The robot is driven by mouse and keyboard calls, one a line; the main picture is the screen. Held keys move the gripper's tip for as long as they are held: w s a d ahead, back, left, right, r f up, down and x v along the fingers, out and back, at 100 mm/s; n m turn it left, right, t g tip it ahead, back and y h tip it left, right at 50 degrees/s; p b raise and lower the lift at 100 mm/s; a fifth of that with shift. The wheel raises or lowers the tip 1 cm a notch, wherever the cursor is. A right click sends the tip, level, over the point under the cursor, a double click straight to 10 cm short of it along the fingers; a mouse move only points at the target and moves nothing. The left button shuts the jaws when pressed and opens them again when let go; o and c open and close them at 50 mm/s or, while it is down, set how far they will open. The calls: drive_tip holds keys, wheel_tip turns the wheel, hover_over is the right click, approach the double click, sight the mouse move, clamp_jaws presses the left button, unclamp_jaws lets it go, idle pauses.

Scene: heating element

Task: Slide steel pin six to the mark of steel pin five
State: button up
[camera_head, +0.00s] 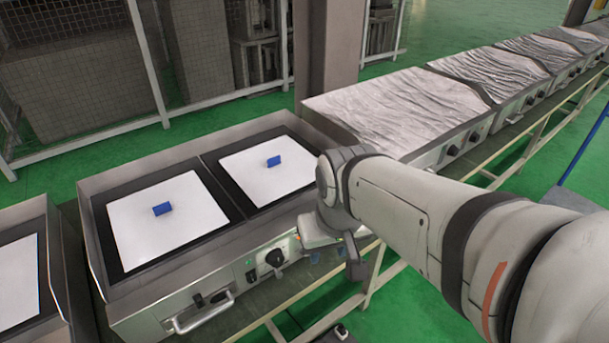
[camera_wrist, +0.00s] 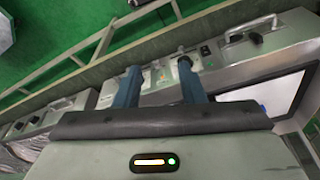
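No part that I can clearly identify as steel pin five or steel pin six shows in either view, and I can read no labelled marks. Two small blue blocks stand on white sheets on the heating unit: a left block (camera_head: 162,209) and a right block (camera_head: 273,161). My gripper (camera_wrist: 159,67) shows two blue fingers spread apart in the wrist view, with nothing between them. It is open, in front of the unit's control panel (camera_head: 235,283). In the head view my arm's end hides part of the panel's right side.
The panel carries a black knob (camera_head: 275,257) and a metal handle (camera_head: 202,313). Raised walls edge the heating unit. Several wrinkle-covered units (camera_head: 395,105) run to the right on a frame. A wire fence (camera_head: 75,60) and a pillar (camera_head: 330,50) stand behind. Green floor lies in front.

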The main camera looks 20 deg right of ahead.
drive_tip(key=shift+o, duration=0.3)
drive_tip(key=shift+a+f, duration=0.1)
drive_tip(key=shift+f, duration=0.05)
drive_tip(key=w+a+f+m+g+y+b, duration=0.1)
drive_tip(key=a+f+m+g+y+b, duration=0.2)
drive_tip(key=f, duration=0.4)
drive_tip(key=w+a+f+m+y+b, duration=0.1)
drive_tip(key=f+m+y+b, duration=0.2)
drive_tip(key=f+m+b, duration=0.25)
drive_tip(key=w+d+f+m+t+y+b, duration=0.1)
drive_tip(key=w+f+m+t+y+b, duration=0.2)
drive_tip(key=w+f+m+y+b, duration=0.45)
drive_tip(key=w+d+f+m+t+h+b, duration=0.3)
drive_tip(key=w+d+f+m+t+h, duration=0.15)
drive_tip(key=d+f+m+t, duration=0.45)
drive_tip(key=w+d+f+m+t+h+b, duration=0.3)
drive_tip(key=w+d+f+m+t, duration=0.3)
drive_tip(key=d+m, duration=0.55)
drive_tip(key=shift+g, duration=0.4)
drive_tip(key=x, duration=0.6)
drive_tip(key=shift+w+d+f+b, duration=0.15)
drive_tip(key=shift+w+b, duration=0.15)
drive_tip(key=shift+w, duration=0.15)
drive_tip(key=shift+c, duration=0.3)
clamp_jaws()
